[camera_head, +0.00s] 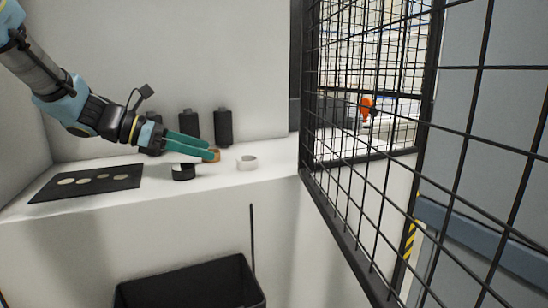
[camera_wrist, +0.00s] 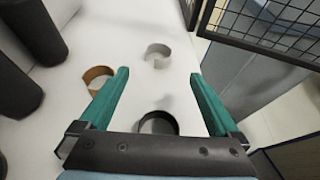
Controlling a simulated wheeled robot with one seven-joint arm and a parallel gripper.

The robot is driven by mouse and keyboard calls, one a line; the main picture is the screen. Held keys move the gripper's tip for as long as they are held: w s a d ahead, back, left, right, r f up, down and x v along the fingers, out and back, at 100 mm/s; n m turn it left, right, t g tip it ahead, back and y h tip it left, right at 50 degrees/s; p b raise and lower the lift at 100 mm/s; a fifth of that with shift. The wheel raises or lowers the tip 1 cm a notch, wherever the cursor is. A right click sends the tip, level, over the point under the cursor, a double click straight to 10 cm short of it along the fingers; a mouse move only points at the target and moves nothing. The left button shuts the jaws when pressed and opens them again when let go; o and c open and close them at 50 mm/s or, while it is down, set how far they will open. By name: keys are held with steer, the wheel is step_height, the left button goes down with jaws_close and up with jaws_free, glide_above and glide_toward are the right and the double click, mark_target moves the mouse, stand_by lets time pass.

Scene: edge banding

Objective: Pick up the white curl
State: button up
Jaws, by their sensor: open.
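The white curl (camera_head: 246,162) lies on the white shelf, right of my gripper's fingertips in the head view. In the wrist view the white curl (camera_wrist: 158,54) is an open ring beyond the fingertips, roughly ahead of the gap between them. My gripper (camera_wrist: 163,73) has two green fingers spread apart with nothing between their tips; it also shows in the head view (camera_head: 214,152). A brown curl (camera_wrist: 97,79) is just left of the left finger. A black curl (camera_wrist: 158,123) lies below, between the fingers' bases, partly hidden by the gripper body.
Several dark cylinders (camera_head: 223,127) stand at the back of the shelf (camera_head: 226,178). A black mat (camera_head: 88,184) with pale discs lies at the left. A wire mesh fence (camera_head: 370,110) rises at the shelf's right end. A black bin (camera_head: 190,284) sits below.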

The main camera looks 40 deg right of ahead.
mark_target(248, 163)
steer(key=shift+w+d, duration=0.15)
steer(key=shift+w, duration=0.05)
steer(key=x, duration=0.4)
steer(key=shift+d+f, duration=0.15)
steer(key=shift+d, duration=0.1)
steer(key=shift+s+x, duration=0.1)
steer(key=shift+x, duration=1.4)
steer(key=shift+s+x, duration=0.15)
steer(key=shift+x, duration=1.35)
steer(key=shift+a, duration=0.1)
steer(key=shift+c, duration=0.4)
